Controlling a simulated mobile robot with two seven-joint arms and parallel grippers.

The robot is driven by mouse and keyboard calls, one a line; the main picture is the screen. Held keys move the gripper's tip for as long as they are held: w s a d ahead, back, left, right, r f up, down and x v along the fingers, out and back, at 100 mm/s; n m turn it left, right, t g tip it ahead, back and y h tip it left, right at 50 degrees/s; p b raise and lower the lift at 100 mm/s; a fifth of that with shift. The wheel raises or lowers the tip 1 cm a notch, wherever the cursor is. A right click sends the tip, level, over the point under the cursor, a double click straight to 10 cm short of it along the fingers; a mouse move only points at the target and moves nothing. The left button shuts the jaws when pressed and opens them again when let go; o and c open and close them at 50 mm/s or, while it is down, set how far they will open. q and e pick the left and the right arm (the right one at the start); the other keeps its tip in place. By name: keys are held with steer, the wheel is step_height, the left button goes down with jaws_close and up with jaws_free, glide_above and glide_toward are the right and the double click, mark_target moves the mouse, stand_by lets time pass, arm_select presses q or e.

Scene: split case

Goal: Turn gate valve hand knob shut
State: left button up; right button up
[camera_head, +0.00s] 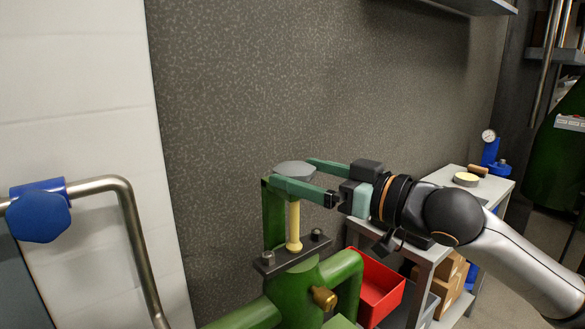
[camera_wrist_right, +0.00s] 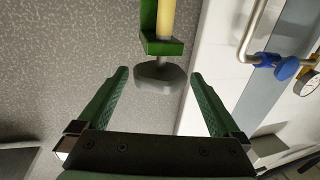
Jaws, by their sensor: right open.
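The gate valve's grey hand knob (camera_head: 295,169) sits on top of a yellow stem (camera_head: 293,226), held in a green yoke (camera_head: 272,222) on the green valve body (camera_head: 295,287). My right gripper (camera_head: 285,174) reaches in from the right with its green fingers on either side of the knob. In the right wrist view the knob (camera_wrist_right: 161,77) is between the fingertips (camera_wrist_right: 159,76) of the open gripper, with a gap on each side. My left gripper is not in view.
A steel pipe (camera_head: 129,205) with a blue knob (camera_head: 40,219) is at the left by the white wall. A grey wall (camera_head: 300,80) stands behind the valve. A red bin (camera_head: 378,290) and a grey table (camera_head: 495,187) with a blue gauge device (camera_head: 490,150) are at the right.

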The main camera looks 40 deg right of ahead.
steer(key=shift+w+a+r, duration=0.1)
steer(key=shift+w+a, duration=0.05)
steer(key=shift+w, duration=0.3)
steer(key=shift+p+x, duration=0.35)
steer(key=shift+x, duration=0.5)
steer(key=c, duration=1.2)
